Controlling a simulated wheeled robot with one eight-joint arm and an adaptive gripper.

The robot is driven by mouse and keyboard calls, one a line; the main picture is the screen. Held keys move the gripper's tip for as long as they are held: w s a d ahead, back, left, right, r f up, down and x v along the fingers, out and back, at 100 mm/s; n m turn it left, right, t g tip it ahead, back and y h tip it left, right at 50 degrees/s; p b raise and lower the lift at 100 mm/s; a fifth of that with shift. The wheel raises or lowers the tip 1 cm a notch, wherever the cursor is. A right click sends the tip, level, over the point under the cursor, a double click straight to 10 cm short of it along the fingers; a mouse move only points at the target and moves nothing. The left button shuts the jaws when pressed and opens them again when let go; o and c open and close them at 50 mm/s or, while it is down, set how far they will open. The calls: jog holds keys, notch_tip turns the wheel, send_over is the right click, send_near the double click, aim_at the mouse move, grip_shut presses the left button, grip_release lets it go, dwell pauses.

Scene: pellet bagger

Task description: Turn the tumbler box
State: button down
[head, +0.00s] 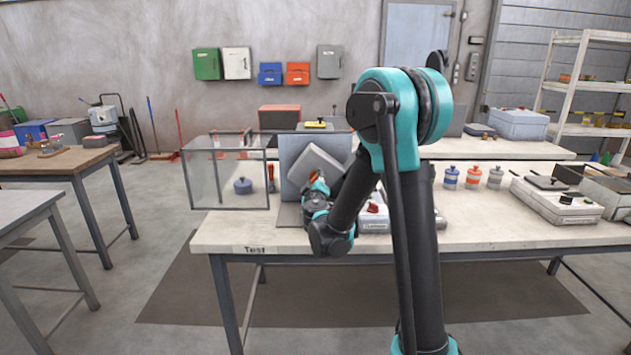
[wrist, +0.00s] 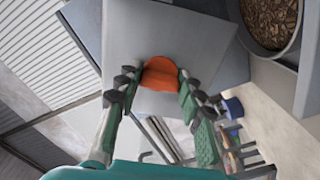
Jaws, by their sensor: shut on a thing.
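The tumbler box (head: 313,163) is a grey box in front of a grey upright panel on the table in the head view. It sits tilted, with its edges at a slant. Its grey face (wrist: 150,40) fills the upper middle of the wrist view, with an orange knob (wrist: 162,74) on it. My gripper (wrist: 157,82) has a finger on each side of the knob and is shut on it. In the head view my gripper (head: 318,190) is at the front of the box, and my arm hides part of the box's right side.
A clear case (head: 228,180) with a blue pot stands left of the box. Several small jars (head: 473,178) and a pale machine (head: 556,200) stand to the right. A round container of brown pellets (wrist: 270,22) is near the box in the wrist view.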

jog(key=n, duration=1.2)
jog(key=shift+n, duration=0.4)
jog(key=n, duration=1.2)
jog(key=shift+s+n, duration=0.1)
jog(key=shift+n, duration=0.2)
jog(key=c, duration=1)
grip_release()
jog(key=shift+o, duration=0.2)
jog(key=s, duration=1.2)
jog(key=shift+a, duration=0.25)
